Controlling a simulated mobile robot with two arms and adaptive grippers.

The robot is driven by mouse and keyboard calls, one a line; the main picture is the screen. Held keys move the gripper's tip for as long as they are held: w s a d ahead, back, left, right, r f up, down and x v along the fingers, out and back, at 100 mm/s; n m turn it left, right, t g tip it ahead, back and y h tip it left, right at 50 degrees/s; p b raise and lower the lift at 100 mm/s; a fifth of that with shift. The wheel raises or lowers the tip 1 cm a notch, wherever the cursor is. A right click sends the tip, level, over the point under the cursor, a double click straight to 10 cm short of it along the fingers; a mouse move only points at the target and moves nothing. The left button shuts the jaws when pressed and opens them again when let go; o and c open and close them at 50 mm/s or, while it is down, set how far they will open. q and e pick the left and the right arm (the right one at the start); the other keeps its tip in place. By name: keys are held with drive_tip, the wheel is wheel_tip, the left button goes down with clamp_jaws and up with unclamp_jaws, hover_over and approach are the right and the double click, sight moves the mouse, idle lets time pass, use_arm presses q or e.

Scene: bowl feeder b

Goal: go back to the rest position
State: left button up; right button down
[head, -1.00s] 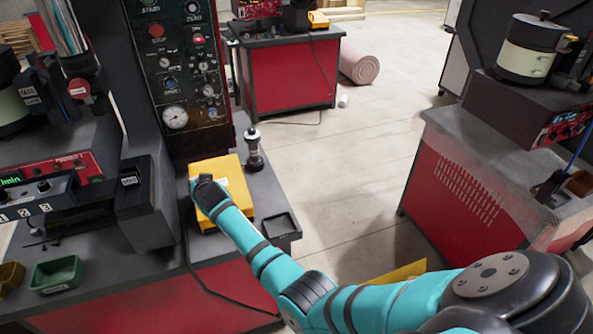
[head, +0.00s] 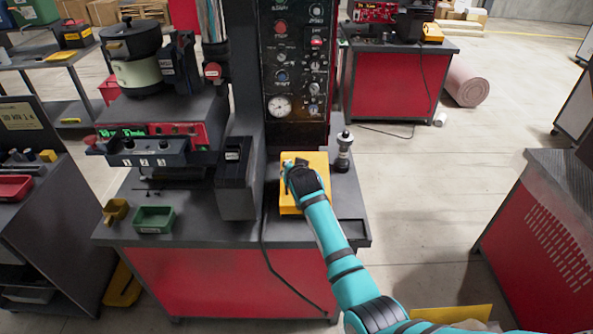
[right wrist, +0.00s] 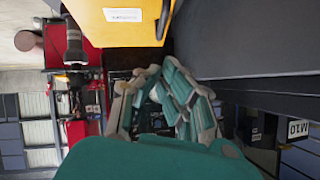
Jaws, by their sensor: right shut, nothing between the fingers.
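My right arm reaches in from the lower right of the head view. Its gripper (head: 290,166) is over or just in front of the yellow box (head: 318,163) on the workbench. I cannot tell if they touch. In the right wrist view the gripper's fingers (right wrist: 150,73) are together with nothing between them, and the yellow box (right wrist: 105,30) with its white label is just beyond them. My left gripper is in neither view.
The workbench (head: 220,290) carries a control panel (head: 297,70), a bowl feeder (head: 135,60), a green bin (head: 153,219) and a black-and-silver fitting (head: 343,150). A red cabinet (head: 540,225) stands at the right. Floor (head: 440,190) between them is clear.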

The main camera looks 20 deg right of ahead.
drive_tip(key=b+v, duration=0.1)
drive_tip(key=v, duration=0.4)
drive_tip(key=s+f+n+g, duration=0.1)
drive_tip(key=s+f, duration=0.1)
drive_tip(key=f, duration=0.5)
drive_tip(key=s+a+f+n+g+b, duration=0.1)
drive_tip(key=s+f, duration=0.2)
drive_tip(key=f, duration=0.4)
drive_tip(key=s+f+g, duration=0.1)
drive_tip(key=s+f, duration=0.2)
drive_tip(key=f, duration=0.5)
drive_tip(key=shift+s+a+n+y+b, duration=0.25)
drive_tip(key=shift+n+y+b, duration=0.05)
drive_tip(key=shift+n+y, duration=0.1)
drive_tip(key=s+d+f+n+g+b, duration=0.25)
drive_tip(key=s+f+n+g, duration=0.2)
drive_tip(key=s+f, duration=2.65)
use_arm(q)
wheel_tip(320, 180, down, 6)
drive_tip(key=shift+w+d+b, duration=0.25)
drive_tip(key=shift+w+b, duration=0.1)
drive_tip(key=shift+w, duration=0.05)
use_arm(e)
drive_tip(key=s+d+f+g, duration=0.1)
drive_tip(key=s+d+f, duration=0.1)
drive_tip(key=s, duration=0.8)
drive_tip(key=s+d+f+g, duration=0.2)
drive_tip(key=s+f, duration=0.1)
drive_tip(key=s, duration=0.8)
drive_tip(key=shift+g, duration=0.25)
